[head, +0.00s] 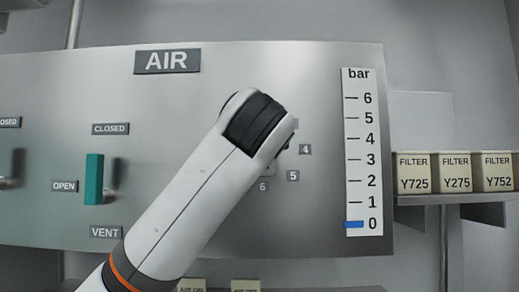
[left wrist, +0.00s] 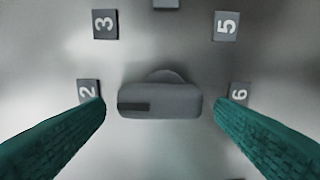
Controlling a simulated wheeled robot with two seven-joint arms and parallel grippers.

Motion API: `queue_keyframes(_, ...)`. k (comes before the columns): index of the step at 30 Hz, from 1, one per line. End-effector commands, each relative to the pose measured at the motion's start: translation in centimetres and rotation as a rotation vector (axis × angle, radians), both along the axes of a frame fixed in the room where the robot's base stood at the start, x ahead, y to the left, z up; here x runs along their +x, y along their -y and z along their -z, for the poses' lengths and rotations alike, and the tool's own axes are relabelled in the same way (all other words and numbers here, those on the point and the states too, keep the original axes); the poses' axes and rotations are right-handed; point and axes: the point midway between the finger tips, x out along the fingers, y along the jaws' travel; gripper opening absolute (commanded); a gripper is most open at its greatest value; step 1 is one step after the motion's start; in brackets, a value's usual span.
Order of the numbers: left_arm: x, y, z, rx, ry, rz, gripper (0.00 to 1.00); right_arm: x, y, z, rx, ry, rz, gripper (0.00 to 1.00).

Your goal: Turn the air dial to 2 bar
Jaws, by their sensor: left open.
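The air dial is a grey bar-shaped knob (left wrist: 180,100), lying level in the left wrist view with a dark strip on its left half. My left gripper (left wrist: 160,107) is open, one green finger on each side of the knob, with gaps showing between fingers and knob. In the head view my left arm covers most of the dial. The bar gauge (head: 363,105) has its blue marker (head: 354,224) at 0. My right gripper is not in view.
A green handle (head: 94,179) stands upright between the CLOSED (head: 110,128) and VENT (head: 105,232) plates, left of my arm. Filter boxes (head: 455,172) sit on a shelf at the right.

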Motion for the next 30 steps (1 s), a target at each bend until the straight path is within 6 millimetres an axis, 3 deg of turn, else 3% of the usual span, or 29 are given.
queue_keyframes(6,-4.5,0.1,0.5,0.000,0.005,0.003,0.78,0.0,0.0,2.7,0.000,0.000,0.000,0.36)
queue_keyframes(15,-9.8,0.1,0.3,0.001,0.001,0.002,0.78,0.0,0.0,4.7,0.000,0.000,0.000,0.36)
queue_keyframes(21,-10.9,0.0,0.2,0.001,-0.001,0.001,0.78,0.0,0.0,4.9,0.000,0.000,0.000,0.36)
queue_keyframes(30,-10.9,0.0,0.1,0.000,-0.002,0.001,0.78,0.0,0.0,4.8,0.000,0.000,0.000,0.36)
